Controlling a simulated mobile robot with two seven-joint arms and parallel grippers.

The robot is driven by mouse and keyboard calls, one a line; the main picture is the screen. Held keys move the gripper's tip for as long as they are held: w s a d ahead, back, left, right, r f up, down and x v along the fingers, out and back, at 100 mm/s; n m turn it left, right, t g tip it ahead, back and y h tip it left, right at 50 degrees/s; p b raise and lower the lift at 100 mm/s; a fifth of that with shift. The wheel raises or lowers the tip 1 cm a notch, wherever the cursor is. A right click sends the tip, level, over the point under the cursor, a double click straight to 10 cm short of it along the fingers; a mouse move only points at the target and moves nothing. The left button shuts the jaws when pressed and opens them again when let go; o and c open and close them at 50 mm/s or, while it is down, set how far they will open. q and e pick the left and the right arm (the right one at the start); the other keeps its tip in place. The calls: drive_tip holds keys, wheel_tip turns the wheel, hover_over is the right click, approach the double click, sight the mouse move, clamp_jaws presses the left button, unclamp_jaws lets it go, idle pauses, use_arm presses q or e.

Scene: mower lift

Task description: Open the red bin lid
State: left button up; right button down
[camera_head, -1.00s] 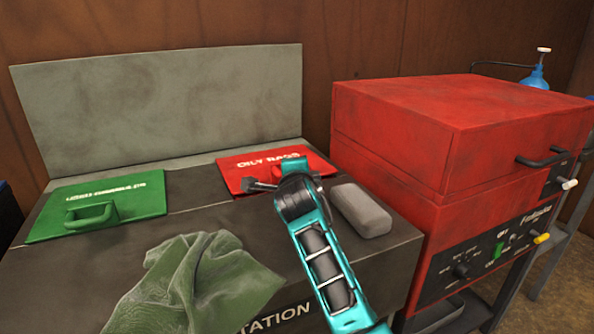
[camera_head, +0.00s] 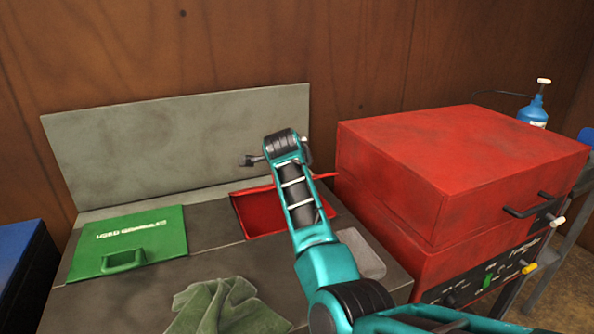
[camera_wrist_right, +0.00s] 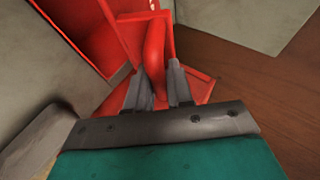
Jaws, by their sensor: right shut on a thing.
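The red bin lid is tilted up, mostly hidden behind my arm in the head view, where a thin red edge (camera_head: 326,176) shows to the right. The red bin opening (camera_head: 258,212) is uncovered, and its red inside shows. In the right wrist view my right gripper (camera_wrist_right: 158,82) is shut on the red lid handle (camera_wrist_right: 154,45), with part of the red lid (camera_wrist_right: 200,88) behind it. In the head view the fingertips are hidden behind my wrist. My left gripper is not in view.
A green lid (camera_head: 130,240) lies shut at the left. A green cloth (camera_head: 222,308) and a grey block (camera_head: 360,252) rest on the bench top. A grey back panel (camera_head: 180,145) stands behind. A large red cabinet (camera_head: 450,165) stands close at the right.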

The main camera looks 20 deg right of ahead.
drive_tip(key=shift+w+r, duration=0.7)
drive_tip(key=shift+r, duration=0.1)
drive_tip(key=c, duration=1.1)
unclamp_jaws()
